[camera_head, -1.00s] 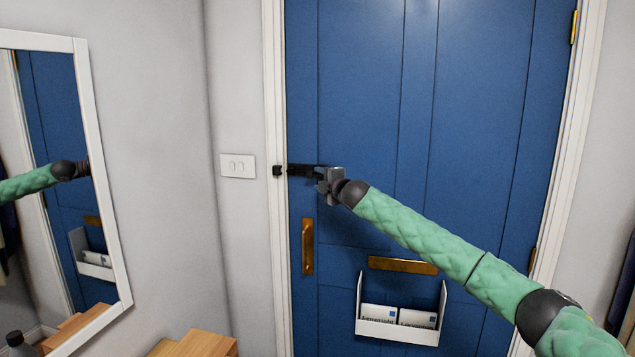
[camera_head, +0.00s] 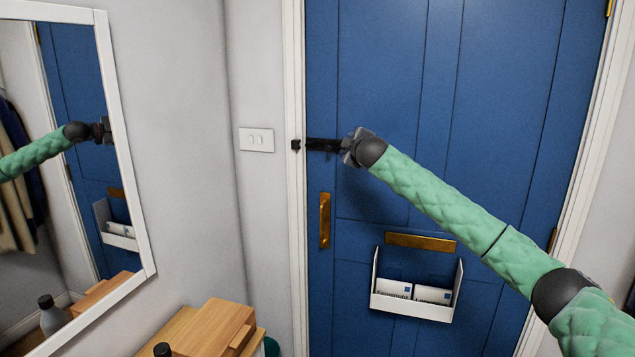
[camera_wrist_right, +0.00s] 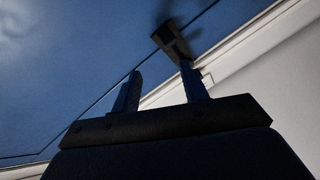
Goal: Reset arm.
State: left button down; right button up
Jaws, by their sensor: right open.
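My right arm, in a green quilted sleeve, reaches in from the lower right in the head view. Its gripper (camera_head: 350,146) is at the blue door (camera_head: 400,90), by the right end of a black bolt (camera_head: 322,145) near the door's left edge. In the right wrist view the two fingers of this gripper (camera_wrist_right: 160,90) stand apart, open. The bolt (camera_wrist_right: 172,40) shows just beyond the right fingertip there; I cannot tell whether they touch. Nothing is seen held between the fingers. My left gripper is not in view.
A brass handle (camera_head: 325,220), a brass letter plate (camera_head: 420,242) and a white letter holder (camera_head: 415,305) are on the door. A light switch (camera_head: 256,140) is on the wall. A framed mirror (camera_head: 128,160) hangs at left, above a wooden box (camera_head: 215,328) and a dark bottle top (camera_head: 162,350).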

jog(key=s+d+f+m+g+h, duration=0.1)
jog(key=s+d+f+m+g, duration=0.2)
jog(key=s+f, duration=1.15)
jog(key=s+d+f+m+g+h, duration=0.15)
jog(key=s+f+m, duration=0.35)
jog(key=f, duration=1.8)
jog(key=s+d+f+m+g+h, duration=0.1)
jog(key=s+d+f+m+g, duration=0.2)
jog(key=s+f, duration=1.15)
jog(key=s+f+m+g, duration=0.1)
jog(key=s+f+g, duration=0.1)
jog(key=s+f, duration=0.95)
jog(key=s+f+m+g, duration=0.1)
jog(key=s+f+g, duration=0.1)
jog(key=s+f, duration=1)
jog(key=s+f+g, duration=0.2)
jog(key=s+f, duration=0.4)
jog(key=s, duration=0.4)
jog(key=s+f+g, duration=0.1)
jog(key=s+f, duration=0.6)
jog(key=s, duration=0.3)
jog(key=shift+s+a+m+g, duration=0.15)
jog(key=shift+s+m+g, duration=0.15)
jog(key=shift+g, duration=0.05)
jog(key=shift+y, duration=0.25)
